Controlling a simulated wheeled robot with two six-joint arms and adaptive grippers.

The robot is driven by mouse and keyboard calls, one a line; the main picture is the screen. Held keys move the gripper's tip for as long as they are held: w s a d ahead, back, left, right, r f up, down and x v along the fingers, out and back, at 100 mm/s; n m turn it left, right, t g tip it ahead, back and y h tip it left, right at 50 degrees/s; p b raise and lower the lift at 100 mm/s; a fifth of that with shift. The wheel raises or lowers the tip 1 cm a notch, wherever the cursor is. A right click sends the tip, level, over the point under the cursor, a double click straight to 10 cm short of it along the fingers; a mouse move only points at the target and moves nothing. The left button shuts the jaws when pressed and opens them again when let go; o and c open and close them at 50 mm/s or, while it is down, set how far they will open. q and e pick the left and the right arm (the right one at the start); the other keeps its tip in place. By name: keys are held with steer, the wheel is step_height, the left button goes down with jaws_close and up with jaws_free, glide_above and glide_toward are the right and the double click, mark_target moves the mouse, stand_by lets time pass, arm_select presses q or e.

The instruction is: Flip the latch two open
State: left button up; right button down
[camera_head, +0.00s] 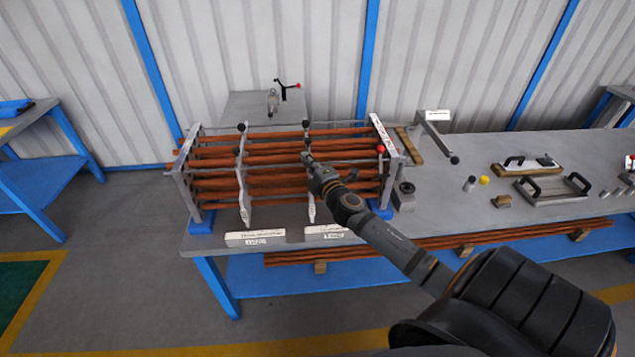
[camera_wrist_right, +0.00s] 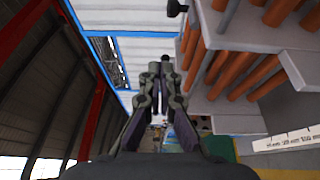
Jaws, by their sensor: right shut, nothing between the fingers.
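The flanged rack holds a bundle of copper-coloured tubes (camera_head: 275,183) between grey end frames. Two thin upright plates cross the bundle; black knobs top the left one (camera_head: 241,127) and the right one (camera_head: 307,125). I cannot tell for sure which part is latch two. My right gripper (camera_head: 308,158) is shut and empty, at the front of the tubes just below the right black knob. Contact cannot be told. In the right wrist view the shut fingers (camera_wrist_right: 160,70) point up past the tubes (camera_wrist_right: 232,70), with a dark knob (camera_wrist_right: 177,8) above. My left gripper is not in view.
White labels (camera_head: 255,238) lie at the bench's front edge. A red knob (camera_head: 381,149) marks the rack's right end. A grey bracket (camera_head: 436,137) and a black-handled plate (camera_head: 553,188) sit on the bench to the right.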

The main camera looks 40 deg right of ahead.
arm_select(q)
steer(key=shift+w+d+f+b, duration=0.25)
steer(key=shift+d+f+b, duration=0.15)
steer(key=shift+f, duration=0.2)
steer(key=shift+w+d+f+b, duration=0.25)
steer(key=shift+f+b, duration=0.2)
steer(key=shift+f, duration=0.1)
arm_select(e)
steer(key=s+f, duration=0.1)
steer(key=s, duration=0.5)
steer(key=shift+s+d, duration=0.2)
steer(key=shift+s, duration=0.1)
